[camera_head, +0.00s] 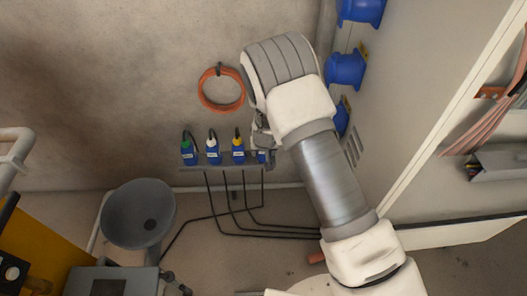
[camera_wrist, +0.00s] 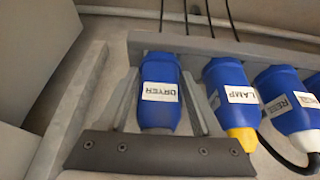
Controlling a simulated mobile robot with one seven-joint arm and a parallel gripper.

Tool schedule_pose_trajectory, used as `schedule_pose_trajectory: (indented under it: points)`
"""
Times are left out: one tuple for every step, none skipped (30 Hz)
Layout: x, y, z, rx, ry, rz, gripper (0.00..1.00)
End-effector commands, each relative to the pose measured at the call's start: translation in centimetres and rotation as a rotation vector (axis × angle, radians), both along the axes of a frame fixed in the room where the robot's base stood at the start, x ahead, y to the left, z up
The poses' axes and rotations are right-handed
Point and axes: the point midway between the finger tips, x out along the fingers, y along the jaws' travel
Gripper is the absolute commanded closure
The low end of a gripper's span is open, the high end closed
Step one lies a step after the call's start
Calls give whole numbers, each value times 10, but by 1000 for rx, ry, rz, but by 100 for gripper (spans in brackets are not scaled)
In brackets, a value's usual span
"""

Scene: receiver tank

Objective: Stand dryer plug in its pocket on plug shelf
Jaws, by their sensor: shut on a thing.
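The dryer plug (camera_wrist: 158,92) is blue with a white DRYER label. In the wrist view it is between the two grey fingers of my gripper (camera_wrist: 160,100), which is shut on it. Its far end meets the plug shelf (camera_wrist: 260,47) edge; I cannot tell whether it is seated in a pocket. In the head view a bit of the dryer plug (camera_head: 262,156) shows at the right end of the plug shelf (camera_head: 205,165), mostly hidden by my gripper (camera_head: 262,142). The yellow-collared LAMP plug (camera_wrist: 230,95) stands right beside it in the wrist view.
White-collared (camera_head: 212,152) and green-collared (camera_head: 187,152) plugs also stand on the shelf. Black cords (camera_head: 212,205) hang below. An orange coil (camera_head: 222,90) hangs above. A grey funnel (camera_head: 138,212) stands lower left.

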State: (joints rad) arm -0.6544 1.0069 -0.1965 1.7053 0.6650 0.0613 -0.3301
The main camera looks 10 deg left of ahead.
Motion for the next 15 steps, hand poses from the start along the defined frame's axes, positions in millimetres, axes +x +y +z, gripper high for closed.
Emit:
schedule_pose_trajectory:
  points:
    - [0, 0, -2, 0, -1, 0, 100]
    - [1, 0, -1, 0, -1, 0, 28]
    - [0, 0, 0, 0, -1, 0, 21]
    - [0, 0, 0, 0, -1, 0, 16]
    - [0, 0, -1, 0, -1, 0, 10]
    - [0, 0, -1, 0, -1, 0, 3]
    - [0, 0, -1, 0, -1, 0, 0]
    - [0, 0, -1, 1, -1, -1, 0]
    - [0, 0, -1, 1, -1, -1, 0]
    - [0, 0, -1, 0, 0, -1, 0]
    - [0, 0, -1, 0, 0, -1, 0]
    - [0, 0, -1, 0, 1, -1, 0]
    - [0, 0, -1, 0, 1, -1, 0]
    - [0, 0, 0, 0, 1, -1, 0]
    - [-1, 0, 1, 0, 1, -1, 0]
